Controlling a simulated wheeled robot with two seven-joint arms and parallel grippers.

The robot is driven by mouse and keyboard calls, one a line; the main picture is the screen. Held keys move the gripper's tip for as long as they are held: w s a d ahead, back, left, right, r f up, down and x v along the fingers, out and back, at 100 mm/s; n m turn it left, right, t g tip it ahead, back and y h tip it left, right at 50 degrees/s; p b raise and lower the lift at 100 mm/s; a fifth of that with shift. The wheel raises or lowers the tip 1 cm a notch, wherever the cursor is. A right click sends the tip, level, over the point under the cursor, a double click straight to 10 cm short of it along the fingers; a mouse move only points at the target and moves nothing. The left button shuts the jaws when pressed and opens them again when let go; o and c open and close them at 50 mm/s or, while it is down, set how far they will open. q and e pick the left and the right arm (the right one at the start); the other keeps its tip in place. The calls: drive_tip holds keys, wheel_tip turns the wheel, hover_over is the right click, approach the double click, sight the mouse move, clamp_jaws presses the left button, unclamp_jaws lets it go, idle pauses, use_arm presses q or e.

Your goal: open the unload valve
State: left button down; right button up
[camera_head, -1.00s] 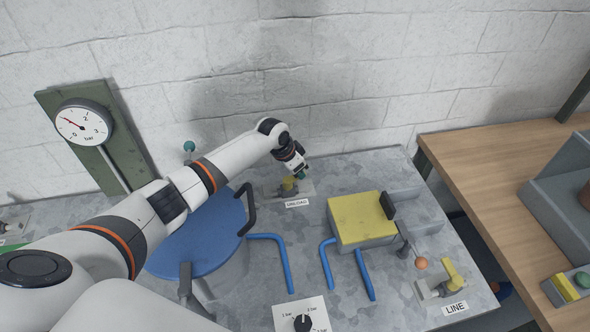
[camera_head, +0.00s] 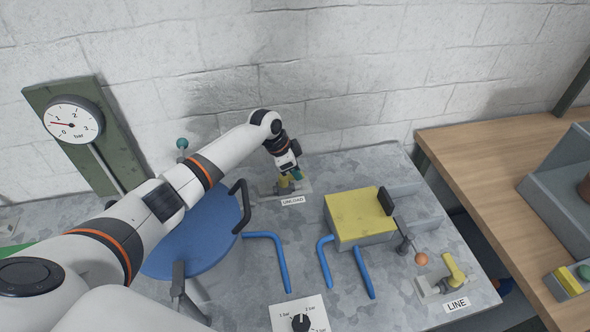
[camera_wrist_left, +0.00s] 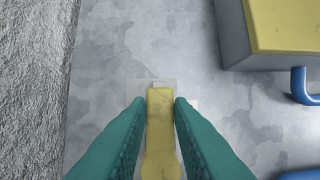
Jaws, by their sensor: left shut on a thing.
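The unload valve (camera_head: 284,186) has a yellow lever and sits on a small plate behind the UNLOAD label (camera_head: 292,201). My left gripper (camera_head: 296,173) is at the lever, with its teal fingers partly hiding it in the head view. In the left wrist view the yellow lever (camera_wrist_left: 160,125) lies lengthwise between the two teal fingers (camera_wrist_left: 158,104), and the gripper is shut on it. The gauge (camera_head: 73,120) at the left has its red needle pointing left, between 0 and 1. My right gripper is not in view.
A blue round lid (camera_head: 195,240) with a black handle stands under my left arm. A yellow-topped block (camera_head: 358,216), blue pipes (camera_head: 275,255), a pressure dial (camera_head: 301,322) and the yellow LINE valve (camera_head: 453,270) are on the grey bench. A white brick wall (camera_head: 340,70) is close behind.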

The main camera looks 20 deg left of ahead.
use_arm(q)
drive_tip(key=c, duration=1.3)
unclamp_jaws()
drive_tip(key=b+v, duration=0.1)
drive_tip(key=v, duration=1.1)
drive_tip(key=shift+d, duration=0.1)
